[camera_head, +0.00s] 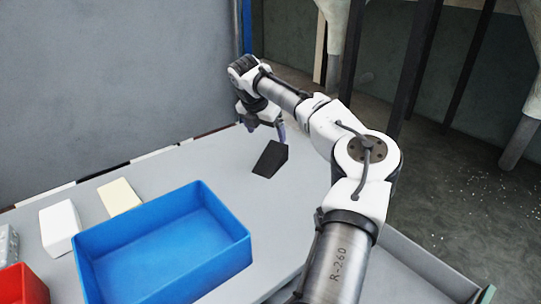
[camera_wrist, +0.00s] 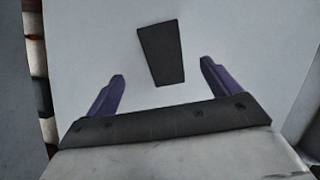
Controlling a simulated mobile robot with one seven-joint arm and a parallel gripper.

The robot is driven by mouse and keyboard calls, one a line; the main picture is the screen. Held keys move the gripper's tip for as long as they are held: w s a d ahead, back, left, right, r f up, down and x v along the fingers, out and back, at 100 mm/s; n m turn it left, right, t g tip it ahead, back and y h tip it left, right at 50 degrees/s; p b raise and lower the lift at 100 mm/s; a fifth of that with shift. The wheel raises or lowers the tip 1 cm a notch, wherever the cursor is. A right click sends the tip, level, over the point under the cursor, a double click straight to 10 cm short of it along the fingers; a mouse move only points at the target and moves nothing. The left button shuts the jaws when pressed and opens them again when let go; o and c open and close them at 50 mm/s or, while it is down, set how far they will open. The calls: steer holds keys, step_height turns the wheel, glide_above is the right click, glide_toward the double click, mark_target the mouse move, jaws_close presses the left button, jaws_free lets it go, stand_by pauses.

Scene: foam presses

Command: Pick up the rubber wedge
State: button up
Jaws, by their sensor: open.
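The rubber wedge (camera_head: 270,159) is a black tapered block lying on the grey table, just in front of my gripper in the head view. In the head view my gripper (camera_head: 266,128) hangs above the table behind the wedge, and one finger is partly hidden by the arm.
A blue open bin (camera_head: 160,222) stands on the table at the front left. A grey wall (camera_head: 110,80) rises behind the table. The table around the wedge is clear.

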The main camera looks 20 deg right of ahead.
steer(key=p, duration=0.1)
glide_above(273, 154)
steer(key=a, duration=0.2)
steer(key=f, duration=0.5)
steer(key=shift+s+d, duration=0.2)
steer(key=shift+s, duration=0.1)
steer(key=shift+s+p+x, duration=0.15)
steer(key=shift+p+x, duration=0.35)
steer(key=shift+x, duration=0.95)
steer(key=shift+s+p+x, duration=0.2)
steer(key=shift+p+x, duration=0.3)
steer(key=shift+x, duration=0.9)
steer(key=shift+f, duration=0.1)
steer(key=shift+f+p, duration=0.25)
steer(key=shift+p, duration=0.25)
steer(key=c, duration=1.2)
steer(key=shift+r+b, duration=0.15)
steer(key=shift+b, duration=0.5)
